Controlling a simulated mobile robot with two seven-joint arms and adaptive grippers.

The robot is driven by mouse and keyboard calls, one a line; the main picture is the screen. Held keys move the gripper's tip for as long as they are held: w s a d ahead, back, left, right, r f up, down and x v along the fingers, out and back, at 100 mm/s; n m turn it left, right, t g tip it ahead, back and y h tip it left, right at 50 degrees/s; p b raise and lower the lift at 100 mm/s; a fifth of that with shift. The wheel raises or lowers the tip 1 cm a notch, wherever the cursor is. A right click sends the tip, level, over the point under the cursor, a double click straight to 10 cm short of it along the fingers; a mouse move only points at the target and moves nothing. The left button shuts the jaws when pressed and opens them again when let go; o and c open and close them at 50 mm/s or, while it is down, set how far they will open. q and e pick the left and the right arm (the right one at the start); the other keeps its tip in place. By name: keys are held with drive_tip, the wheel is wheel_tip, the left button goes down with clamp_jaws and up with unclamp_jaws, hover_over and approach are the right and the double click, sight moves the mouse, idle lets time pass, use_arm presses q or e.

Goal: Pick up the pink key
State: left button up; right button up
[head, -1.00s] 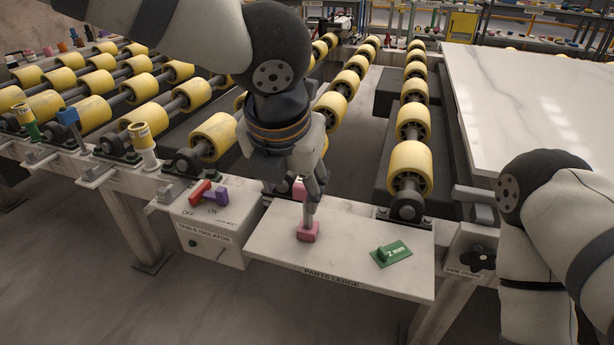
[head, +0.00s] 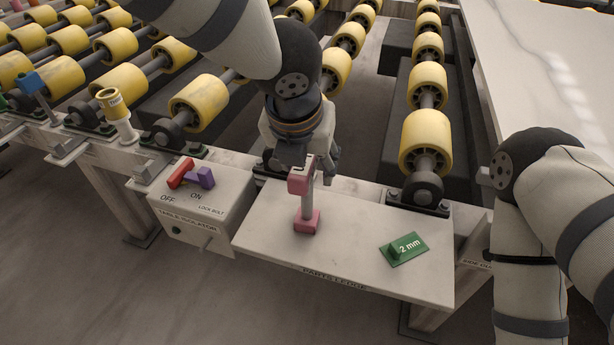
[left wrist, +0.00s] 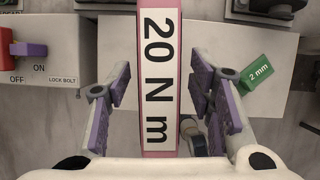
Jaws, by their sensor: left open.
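The pink key (head: 306,221) stands upright on the white parts ledge (head: 350,262). It has a pink foot, a grey shaft and a pink head in the head view. In the left wrist view its top (left wrist: 158,75) is a long pink bar with a white "20 N m" label. My left gripper (head: 301,160) is open, at and just behind the key's head. In the left wrist view the bar lies between the purple-padded fingers (left wrist: 162,95), with a gap on both sides. My right arm shows at the right, but its gripper is out of view.
A green "2 mm" piece (head: 404,249) lies on the ledge to the right of the key. A table isolator box (head: 200,212) with a red and purple lever stands at the left. Yellow rollers (head: 427,142) rise behind the ledge. The front of the ledge is clear.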

use_arm(q)
drive_tip(key=shift+w, duration=0.1)
clamp_jaws()
